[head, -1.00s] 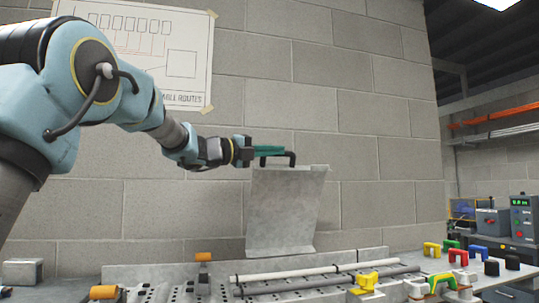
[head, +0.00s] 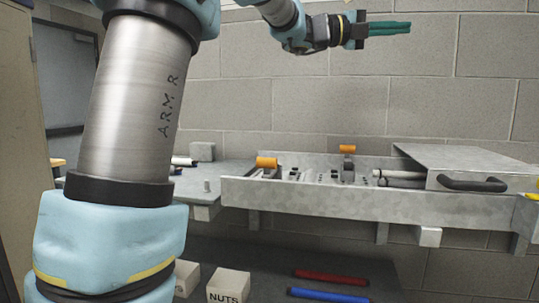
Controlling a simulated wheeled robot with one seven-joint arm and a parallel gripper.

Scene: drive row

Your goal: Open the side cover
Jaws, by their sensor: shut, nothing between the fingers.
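The side cover (head: 465,157) is a grey metal sheet lying roughly flat over the right part of a long grey metal trough (head: 330,201). A black bar handle (head: 472,184) is on its front lip, facing me. The cover's right end is cut off by the picture edge. My gripper (head: 392,29) has teal fingers, which are shut and empty. It is up in the air in front of the block wall, well above the cover and to the left of its handle, touching nothing.
The trough's left part is open, with orange-topped clamps (head: 267,162) and pale pipes (head: 398,175) running under the cover. Below are a box marked NUTS (head: 229,286), a red rod (head: 330,276) and a blue rod (head: 328,295). A side table (head: 180,182) adjoins at left.

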